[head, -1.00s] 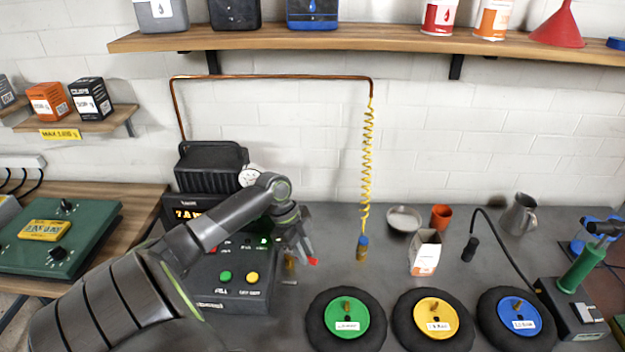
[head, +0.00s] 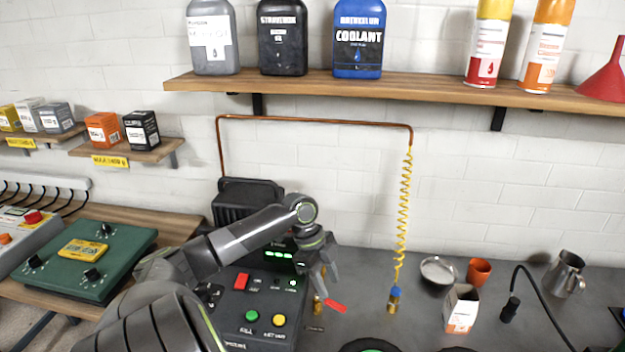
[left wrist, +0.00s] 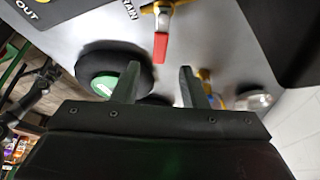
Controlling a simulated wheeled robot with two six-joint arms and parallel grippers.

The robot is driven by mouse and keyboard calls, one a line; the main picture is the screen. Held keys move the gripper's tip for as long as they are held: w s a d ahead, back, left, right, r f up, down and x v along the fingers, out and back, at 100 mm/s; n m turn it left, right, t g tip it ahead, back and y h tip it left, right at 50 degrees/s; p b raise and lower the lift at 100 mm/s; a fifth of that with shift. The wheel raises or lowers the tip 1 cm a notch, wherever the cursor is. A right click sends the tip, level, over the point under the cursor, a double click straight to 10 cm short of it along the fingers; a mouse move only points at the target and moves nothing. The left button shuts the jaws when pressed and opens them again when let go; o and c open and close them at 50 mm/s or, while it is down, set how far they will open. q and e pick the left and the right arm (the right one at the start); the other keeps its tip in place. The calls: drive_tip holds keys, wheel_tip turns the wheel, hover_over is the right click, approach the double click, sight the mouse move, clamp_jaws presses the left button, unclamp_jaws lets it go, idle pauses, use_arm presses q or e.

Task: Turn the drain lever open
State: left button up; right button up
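The drain lever (head: 336,306) is a red handle on a small brass valve (head: 317,305), beside the right edge of the dark control panel. It lies roughly flat, pointing right in the head view. In the left wrist view the red lever (left wrist: 160,47) points toward my gripper, near a label partly reading "RAIN". My left gripper (head: 326,280) is just above and behind the lever in the head view. Its fingers (left wrist: 158,82) are apart and empty in the left wrist view, with the lever beyond the gap, not visibly touched. My right gripper is in no view.
The control panel (head: 262,308) with green and yellow buttons stands left of the valve. A yellow coiled hose (head: 404,215) hangs to the right, its blue-topped brass end (head: 394,300) near the bench. A white carton (head: 461,309) and metal bowl (head: 438,271) stand farther right.

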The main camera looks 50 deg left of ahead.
use_arm(q)
drive_tip(key=v, duration=1.2)
drive_tip(key=shift+d+r, duration=0.1)
drive_tip(key=shift+c, duration=0.3)
